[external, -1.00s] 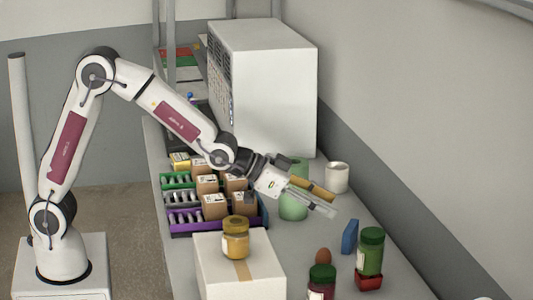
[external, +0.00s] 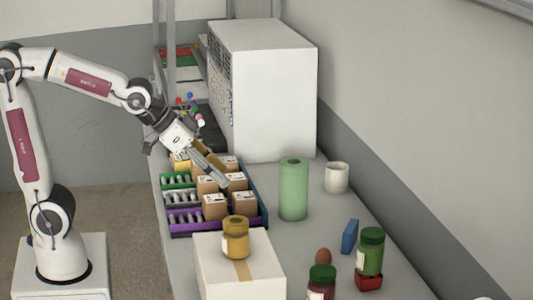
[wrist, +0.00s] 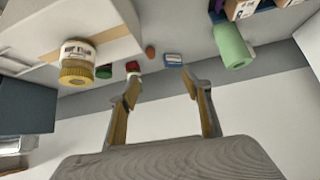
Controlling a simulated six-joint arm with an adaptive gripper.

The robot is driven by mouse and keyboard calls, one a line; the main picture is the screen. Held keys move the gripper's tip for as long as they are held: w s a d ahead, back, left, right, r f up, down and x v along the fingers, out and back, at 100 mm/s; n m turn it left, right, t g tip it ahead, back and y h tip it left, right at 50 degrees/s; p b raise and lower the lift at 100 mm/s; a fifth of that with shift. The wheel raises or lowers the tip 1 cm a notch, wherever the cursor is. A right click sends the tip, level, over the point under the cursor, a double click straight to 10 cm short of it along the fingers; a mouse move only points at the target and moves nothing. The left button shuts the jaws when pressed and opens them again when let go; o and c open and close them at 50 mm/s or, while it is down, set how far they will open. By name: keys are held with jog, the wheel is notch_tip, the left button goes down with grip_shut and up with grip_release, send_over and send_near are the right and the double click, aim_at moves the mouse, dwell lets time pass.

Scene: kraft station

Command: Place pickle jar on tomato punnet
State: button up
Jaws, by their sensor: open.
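The pickle jar (external: 370,250), green with a green lid and a pale label, stands upright on the small red tomato punnet (external: 368,283) at the lower right of the external view. The jar hides most of the punnet's top. My gripper (external: 221,174) is open and empty, above the crates of boxes and well to the left of and behind the jar. In the wrist view my gripper (wrist: 162,85) shows its two fingers apart with nothing between them.
A yellow-lidded jar (external: 236,238) stands on a white carton (external: 215,275). A dark red jar (external: 322,284), brown egg (external: 323,257) and blue box (external: 350,236) are near the punnet. A green cylinder (external: 293,190) and white mug (external: 337,177) stand behind. A large white cabinet (external: 265,90) blocks the back.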

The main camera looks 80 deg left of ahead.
jog(key=s+a+f+g, duration=0.1)
jog(key=s, duration=0.9)
jog(key=s+a+f+n+g, duration=0.1)
jog(key=s+a+f+g, duration=0.1)
jog(key=s, duration=0.8)
jog(key=shift+s+a+f+y, duration=0.25)
jog(key=shift+a+f+y, duration=0.05)
